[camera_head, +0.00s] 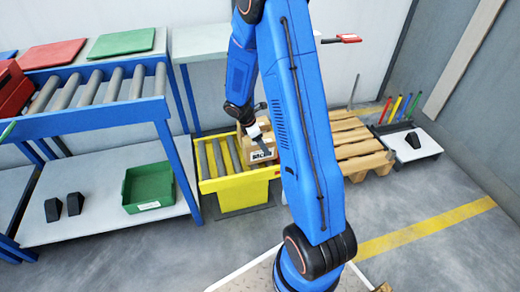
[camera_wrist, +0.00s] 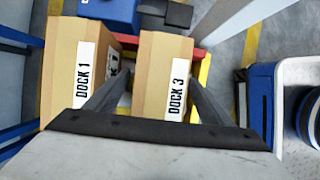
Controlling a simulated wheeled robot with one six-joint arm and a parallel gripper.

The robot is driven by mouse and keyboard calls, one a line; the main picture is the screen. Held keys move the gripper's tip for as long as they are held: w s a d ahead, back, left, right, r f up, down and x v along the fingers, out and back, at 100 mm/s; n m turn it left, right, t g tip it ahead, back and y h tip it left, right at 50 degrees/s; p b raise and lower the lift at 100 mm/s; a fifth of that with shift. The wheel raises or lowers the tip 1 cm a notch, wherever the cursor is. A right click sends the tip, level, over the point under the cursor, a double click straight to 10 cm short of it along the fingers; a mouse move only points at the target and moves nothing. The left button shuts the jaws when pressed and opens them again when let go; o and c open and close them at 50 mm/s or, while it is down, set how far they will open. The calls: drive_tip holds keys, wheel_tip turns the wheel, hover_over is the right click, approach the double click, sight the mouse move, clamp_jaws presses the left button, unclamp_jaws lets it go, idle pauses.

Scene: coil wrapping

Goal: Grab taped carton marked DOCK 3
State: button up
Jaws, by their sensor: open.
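The carton marked DOCK 3 (camera_wrist: 165,60) is a tan box with a white label, in the middle of the wrist view. My gripper (camera_wrist: 158,82) is open, with one finger on each side of this carton. I cannot tell whether the fingers touch it. A second tan carton, marked DOCK 1 (camera_wrist: 62,70), stands to its left, close to the left finger. In the head view, my gripper (camera_head: 259,142) is over a tan carton (camera_head: 262,155) on the yellow roller stand (camera_head: 238,190). My arm hides part of the cartons there, and the label is too small to read.
A blue roller table (camera_head: 95,122) with a green bin (camera_head: 148,185) on its lower shelf stands at left. Wooden pallets (camera_head: 365,160) lie right of the stand, behind my arm. A white platform (camera_head: 408,148) is farther right.

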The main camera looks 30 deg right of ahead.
drive_tip(key=shift+x, duration=0.8)
drive_tip(key=shift+f, duration=0.2)
drive_tip(key=c, duration=1.6)
